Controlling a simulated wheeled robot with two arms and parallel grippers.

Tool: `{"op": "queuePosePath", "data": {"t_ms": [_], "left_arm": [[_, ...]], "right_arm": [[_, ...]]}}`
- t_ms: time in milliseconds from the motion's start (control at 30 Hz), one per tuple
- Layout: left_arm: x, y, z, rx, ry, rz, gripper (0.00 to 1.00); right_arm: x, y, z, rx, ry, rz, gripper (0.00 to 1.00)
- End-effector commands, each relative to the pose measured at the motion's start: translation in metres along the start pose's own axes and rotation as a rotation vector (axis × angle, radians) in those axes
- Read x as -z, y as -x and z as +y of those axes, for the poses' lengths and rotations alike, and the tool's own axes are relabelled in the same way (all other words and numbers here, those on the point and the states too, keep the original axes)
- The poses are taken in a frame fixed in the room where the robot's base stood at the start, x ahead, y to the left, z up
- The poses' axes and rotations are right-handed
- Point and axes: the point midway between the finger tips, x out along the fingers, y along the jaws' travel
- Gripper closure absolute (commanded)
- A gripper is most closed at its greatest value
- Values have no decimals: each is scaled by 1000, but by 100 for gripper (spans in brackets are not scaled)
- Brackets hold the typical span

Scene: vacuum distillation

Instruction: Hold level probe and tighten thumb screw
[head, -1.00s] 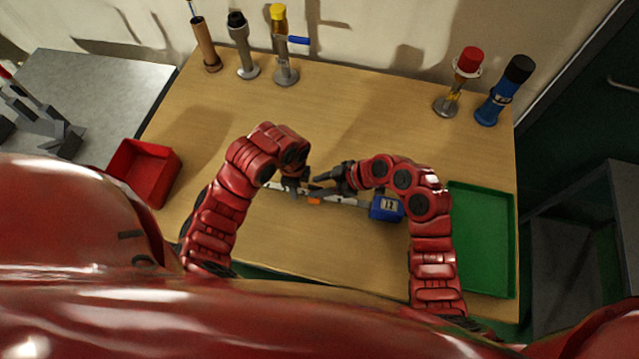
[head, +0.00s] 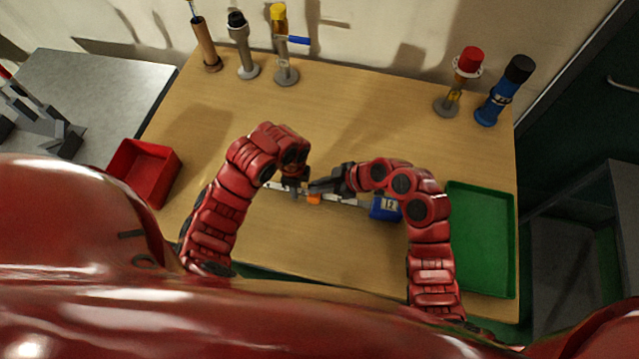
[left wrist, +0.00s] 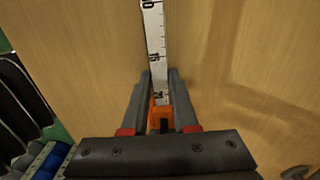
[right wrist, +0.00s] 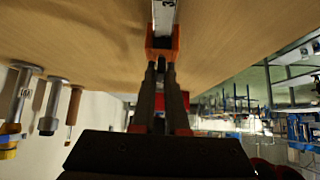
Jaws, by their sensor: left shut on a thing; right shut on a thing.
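The level probe is a white marked strip (head: 345,201) with a blue display box (head: 384,207) at its right end. An orange collar (head: 314,198) with a dark thumb screw sits around the strip; the collar also shows in the left wrist view (left wrist: 158,112) and right wrist view (right wrist: 161,42). My left gripper (head: 294,190) is shut on the strip just left of the collar, its fingers on both sides in its wrist view. My right gripper (head: 313,188) comes from the right and is shut on the dark thumb screw (right wrist: 160,66); its fingers partly hide the screw.
A red tray (head: 144,172) stands at the left table edge and a green tray (head: 480,240) at the right. Several upright instruments stand along the back, including a blue one (head: 504,90) and a red-capped one (head: 460,82).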

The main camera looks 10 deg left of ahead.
Motion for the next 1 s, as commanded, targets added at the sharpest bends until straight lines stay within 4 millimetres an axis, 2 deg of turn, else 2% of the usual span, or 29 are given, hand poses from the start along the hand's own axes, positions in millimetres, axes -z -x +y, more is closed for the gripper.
{"op": "queuePosePath", "data": {"t_ms": [267, 1000], "left_arm": [[0, 0, 0, -2, -2, 0, 100], [0, 0, 0, -1, -2, 0, 100]], "right_arm": [[0, 0, -3, -134, -133, -1, 100], [4, -6, -12, -612, -633, -1, 100]]}}
